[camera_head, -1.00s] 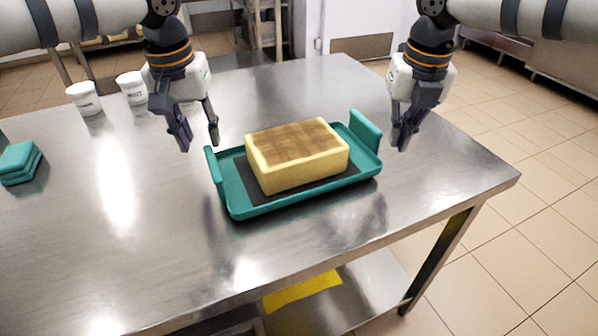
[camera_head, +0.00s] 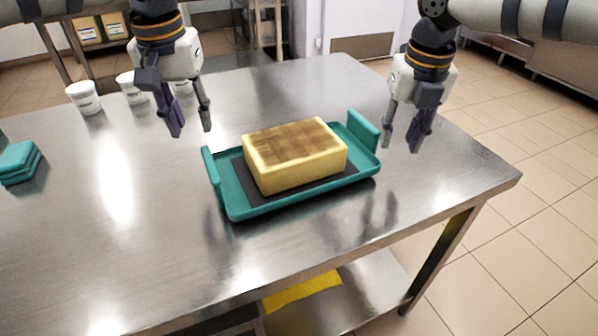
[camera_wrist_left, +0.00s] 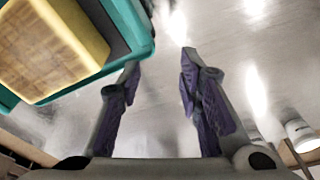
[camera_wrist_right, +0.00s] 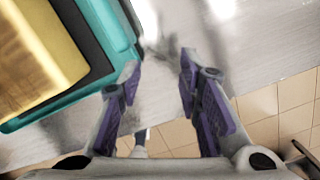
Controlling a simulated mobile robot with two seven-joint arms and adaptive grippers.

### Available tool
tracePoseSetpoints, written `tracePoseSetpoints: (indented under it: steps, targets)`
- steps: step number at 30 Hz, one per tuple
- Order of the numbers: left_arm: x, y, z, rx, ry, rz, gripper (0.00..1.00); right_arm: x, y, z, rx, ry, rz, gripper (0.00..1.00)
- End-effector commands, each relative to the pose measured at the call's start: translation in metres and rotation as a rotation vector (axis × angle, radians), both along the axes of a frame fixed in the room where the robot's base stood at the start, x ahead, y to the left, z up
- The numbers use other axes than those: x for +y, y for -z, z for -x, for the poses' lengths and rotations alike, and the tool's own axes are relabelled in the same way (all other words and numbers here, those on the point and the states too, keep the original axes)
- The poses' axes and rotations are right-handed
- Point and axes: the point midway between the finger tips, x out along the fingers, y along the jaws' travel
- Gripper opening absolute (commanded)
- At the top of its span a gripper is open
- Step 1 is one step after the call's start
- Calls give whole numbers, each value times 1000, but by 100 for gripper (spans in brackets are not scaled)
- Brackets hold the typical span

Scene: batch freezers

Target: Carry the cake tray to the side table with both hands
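A teal cake tray (camera_head: 300,200) with an upright handle at each end rests on the steel table. A yellow cake with a browned top (camera_head: 295,157) sits on the tray's dark mat. My left gripper (camera_head: 191,132) is open and empty, above and left of the tray's left handle (camera_head: 211,178). My right gripper (camera_head: 401,146) is open and empty, just right of the right handle (camera_head: 363,132). The left wrist view shows the tray (camera_wrist_left: 130,22) beside the left fingers. The right wrist view shows it (camera_wrist_right: 115,25) beside the right fingers. Neither gripper touches the tray.
The tray stands on a steel table (camera_head: 130,225) with bare room around it. White tubs (camera_head: 85,98) stand at the back left. Folded teal cloths (camera_head: 20,163) lie at the left edge. Tiled floor (camera_head: 500,240) is open to the right.

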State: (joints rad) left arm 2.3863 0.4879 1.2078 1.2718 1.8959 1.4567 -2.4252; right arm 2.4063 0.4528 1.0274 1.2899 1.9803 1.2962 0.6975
Motion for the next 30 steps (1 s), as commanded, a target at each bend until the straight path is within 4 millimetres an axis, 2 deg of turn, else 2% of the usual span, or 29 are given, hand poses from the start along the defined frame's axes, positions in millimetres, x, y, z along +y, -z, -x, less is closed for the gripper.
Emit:
tracePoseSetpoints:
  steps: [1,3,6,10,14,24,30]
  targets:
    - [-1,-16,1,-5,0,2,32,0,-1,0,-1,0,0,32]
    - [-1,-35,4,-5,-1,1,32,0,-1,0,-1,0,0,32]
    - [-2,-58,8,-4,0,3,32,0,-1,0,-1,0,0,32]
    - [-2,-76,11,-2,0,1,32,0,-1,0,-1,0,0,32]
    - [-2,-82,12,-1,1,2,32,0,-9,0,-3,1,-1,32]
    - [-2,-82,12,-1,1,2,32,0,-94,13,-4,0,-1,32]
    - [-2,-82,12,-1,1,2,32,0,-118,17,-1,1,0,32]
